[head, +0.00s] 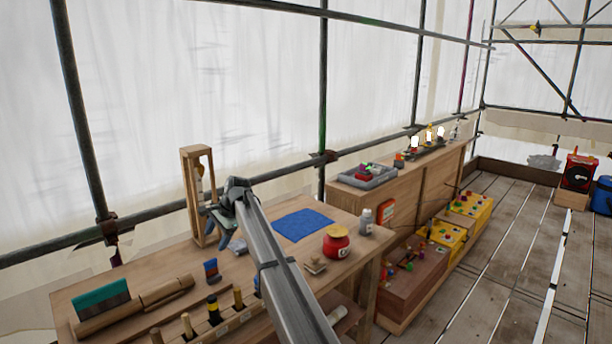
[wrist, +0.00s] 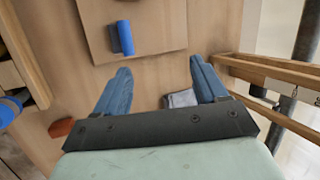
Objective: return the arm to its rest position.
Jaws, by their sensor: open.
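My gripper (head: 220,222) hangs over the left part of the wooden workbench (head: 190,264), just right of a tall wooden frame (head: 188,200). In the wrist view my gripper (wrist: 161,68) has its two blue fingers spread wide with nothing held between them. A small grey item (wrist: 183,98) lies on the bench below, partly hidden by my gripper. My arm crosses the front of the bench and hides part of it in the head view.
A blue cloth (head: 302,224), a red jar (head: 336,245) and a grey bottle (head: 366,222) stand right of my arm. Several wooden-handled tools (head: 214,308) stand along the front edge. A blue roller-like piece (wrist: 124,38) lies on a board.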

